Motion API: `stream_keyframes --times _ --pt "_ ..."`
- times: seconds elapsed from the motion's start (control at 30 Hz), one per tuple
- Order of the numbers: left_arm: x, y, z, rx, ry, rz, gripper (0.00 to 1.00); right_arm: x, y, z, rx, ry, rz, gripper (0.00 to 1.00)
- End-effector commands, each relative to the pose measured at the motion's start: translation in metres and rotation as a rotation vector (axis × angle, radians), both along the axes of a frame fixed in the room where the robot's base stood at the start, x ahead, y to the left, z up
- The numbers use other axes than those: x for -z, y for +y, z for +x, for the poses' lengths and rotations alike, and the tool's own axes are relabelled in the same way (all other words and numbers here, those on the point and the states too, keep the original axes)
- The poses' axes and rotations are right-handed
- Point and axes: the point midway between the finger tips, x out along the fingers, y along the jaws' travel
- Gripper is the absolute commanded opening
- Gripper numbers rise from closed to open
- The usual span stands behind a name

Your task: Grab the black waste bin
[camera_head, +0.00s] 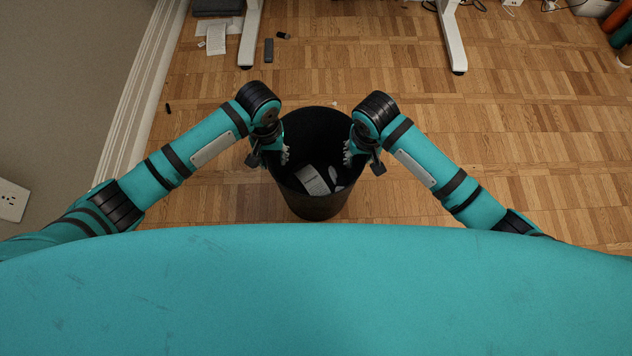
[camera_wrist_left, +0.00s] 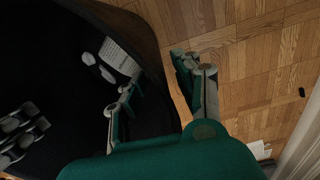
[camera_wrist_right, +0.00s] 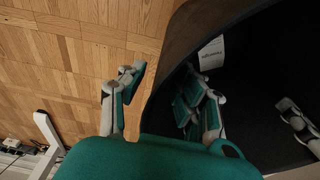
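The black waste bin (camera_head: 316,206) stands upright on the floor in the middle of the head view. Inside it lie a white printed paper (camera_head: 313,180) and a small pale object (camera_head: 334,175). My left gripper (camera_head: 268,157) is at the bin's left rim, one finger inside and one outside, with the wall between them. My right gripper (camera_head: 362,160) straddles the right rim the same way. Both are open, with gaps between fingers and wall in the left wrist view (camera_wrist_left: 160,88) and the right wrist view (camera_wrist_right: 158,92).
Wooden parquet floor (camera_head: 480,150) is clear around the bin. White desk legs (camera_head: 452,40) stand at the back. Papers (camera_head: 216,38) and a small grey item (camera_head: 269,50) lie at the back left. A wall with a white baseboard (camera_head: 140,95) runs along the left.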

Motion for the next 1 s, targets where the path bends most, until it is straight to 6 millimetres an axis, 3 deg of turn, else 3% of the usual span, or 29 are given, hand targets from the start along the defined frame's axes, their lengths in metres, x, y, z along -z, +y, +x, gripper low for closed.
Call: stream_keyframes --times 0.37,0.63,1.0 --pt "0.0061 -0.0001 -0.0001 0.000 0.000 0.000 0.32 0.0061 0.0002 0.0006 -0.001 -0.001 0.001 0.33" --pt "0.0058 0.0000 0.0000 0.000 0.000 0.000 0.01 0.0058 0.0002 0.0007 -0.001 -0.001 0.000 0.01" --pt "0.0058 0.0013 0.0003 -0.001 0.000 0.003 0.00 0.0057 -0.0011 0.0009 -0.001 0.000 -0.003 0.00"
